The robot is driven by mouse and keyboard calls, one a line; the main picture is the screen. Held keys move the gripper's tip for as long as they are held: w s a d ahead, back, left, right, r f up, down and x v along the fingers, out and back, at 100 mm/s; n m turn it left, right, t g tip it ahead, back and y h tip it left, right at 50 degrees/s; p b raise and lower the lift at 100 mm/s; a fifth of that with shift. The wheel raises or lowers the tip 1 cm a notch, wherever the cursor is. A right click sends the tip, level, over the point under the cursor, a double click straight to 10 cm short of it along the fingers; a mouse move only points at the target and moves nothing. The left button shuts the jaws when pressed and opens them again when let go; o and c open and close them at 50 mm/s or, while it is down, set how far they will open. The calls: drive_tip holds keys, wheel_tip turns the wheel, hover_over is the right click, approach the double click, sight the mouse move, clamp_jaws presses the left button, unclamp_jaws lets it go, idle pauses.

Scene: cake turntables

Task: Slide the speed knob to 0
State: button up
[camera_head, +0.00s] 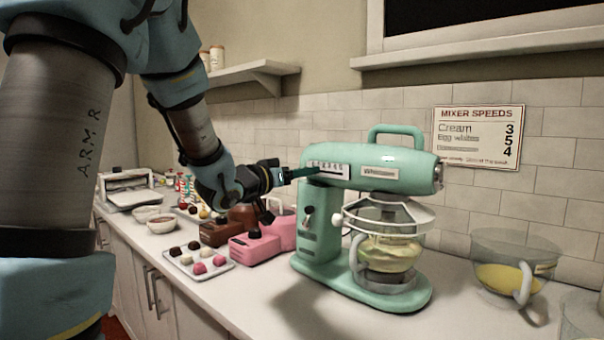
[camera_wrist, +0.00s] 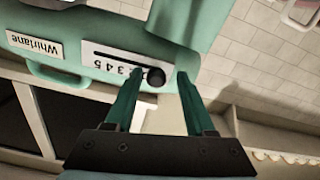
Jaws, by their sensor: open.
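The mint-green stand mixer (camera_head: 400,160) stands on the counter. Its white speed scale (camera_head: 333,168) is on the side of the head, left of the name label, and also shows in the wrist view (camera_wrist: 112,62). The round black speed knob (camera_wrist: 154,76) sits at the right end of the dark slot in the wrist view, where the scale looks turned around. The digit at the knob is too small to read surely. My gripper (camera_wrist: 157,77) is open, its green fingers on either side of the knob, with gaps visible. In the head view, the fingers (camera_head: 303,172) reach the scale's left end and hide the knob.
A pink machine (camera_head: 262,246) and a brown one (camera_head: 215,232) stand left of the mixer, beside a tray of sweets (camera_head: 232,264). A glass bowl (camera_head: 365,252) sits under the mixer head. A glass pitcher (camera_head: 510,258) stands to the right. A speed chart (camera_head: 478,136) hangs on the wall.

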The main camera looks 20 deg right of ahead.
drive_tip(key=b+v, duration=0.2)
drive_tip(key=v, duration=0.8)
drive_tip(key=shift+a, duration=0.3)
drive_tip(key=w+a+f+n+t+y, duration=0.1)
drive_tip(key=w+a+f+n+y, duration=0.15)
drive_tip(key=a+f+y, duration=0.4)
drive_tip(key=w+a+f+n+t+y, duration=0.1)
drive_tip(key=w+a+f+n+y, duration=0.1)
drive_tip(key=a+f+n+y, duration=0.4)
drive_tip(key=s+a+f+g+y, duration=0.1)
drive_tip(key=s+a+f+g, duration=0.3)
drive_tip(key=s, duration=0.4)
drive_tip(key=s+a+f+g+y, duration=0.2)
drive_tip(key=s+a+f+g, duration=0.3)
drive_tip(key=s+f, duration=0.3)
drive_tip(key=shift+a, duration=0.6)
drive_tip(key=shift+w+f, duration=0.1)
idle(0.4)
